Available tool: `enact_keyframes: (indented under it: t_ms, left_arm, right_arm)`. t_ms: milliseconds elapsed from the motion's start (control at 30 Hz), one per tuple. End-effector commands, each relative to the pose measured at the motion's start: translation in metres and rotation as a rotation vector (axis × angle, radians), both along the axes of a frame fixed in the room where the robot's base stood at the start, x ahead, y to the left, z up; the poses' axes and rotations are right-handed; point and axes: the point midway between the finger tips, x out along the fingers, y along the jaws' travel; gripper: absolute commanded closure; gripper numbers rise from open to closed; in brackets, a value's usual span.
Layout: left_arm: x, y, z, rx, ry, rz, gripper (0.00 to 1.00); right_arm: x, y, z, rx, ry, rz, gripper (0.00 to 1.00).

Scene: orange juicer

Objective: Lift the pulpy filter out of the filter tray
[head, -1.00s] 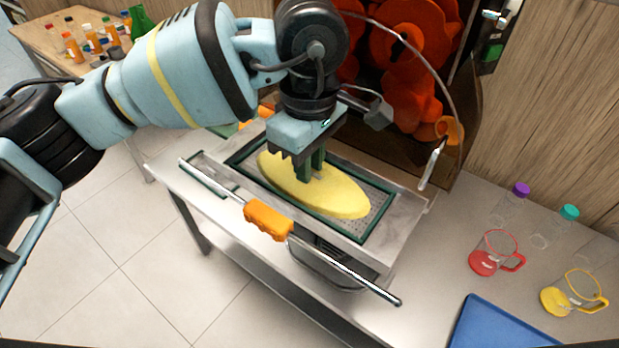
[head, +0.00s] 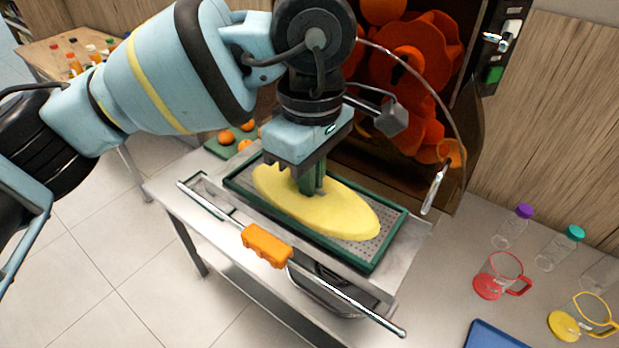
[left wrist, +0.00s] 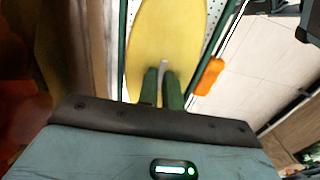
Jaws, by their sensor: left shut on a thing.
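The filter (head: 394,221) is a perforated plate with a green rim, covered by a long yellow mound of pulp (head: 345,215). Its green side walls show, and it sits raised above the metal filter tray (head: 414,246), roughly level; how wide the gap is I cannot tell. My left gripper (head: 311,188) points down at the middle of the filter, its green fingers sunk into the pulp. In the left wrist view the fingers (left wrist: 162,86) are close together around a pale piece, with pulp (left wrist: 165,35) around them. The fingertips are hidden. My right gripper is not in view.
A metal rod with an orange grip (head: 267,246) crosses in front of the tray. The orange juicer (head: 415,60) with a curved clear cover stands behind. Red (head: 500,277) and yellow (head: 580,318) jugs and capped bottles stand at right. Oranges (head: 226,137) lie behind the gripper.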

Motion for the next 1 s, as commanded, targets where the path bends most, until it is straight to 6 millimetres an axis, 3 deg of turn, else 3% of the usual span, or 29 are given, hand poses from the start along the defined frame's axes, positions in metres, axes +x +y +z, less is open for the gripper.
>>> enact_keyframes:
  t_ms: [300,500,700,1000]
  left_arm:
    - [-0.076,-0.005,0.007,0.0,-0.004,-0.007,1.0]
    - [-0.115,-0.007,0.011,-0.001,-0.003,-0.004,1.0]
    - [-0.136,-0.009,0.013,0.0,-0.002,0.0,1.0]
    - [-0.142,-0.009,0.014,0.0,-0.002,0.002,1.0]
  right_arm:
    - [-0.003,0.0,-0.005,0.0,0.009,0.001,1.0]
    - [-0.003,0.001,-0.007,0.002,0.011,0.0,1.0]
    - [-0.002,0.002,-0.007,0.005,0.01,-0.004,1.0]
    - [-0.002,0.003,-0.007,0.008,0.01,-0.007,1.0]
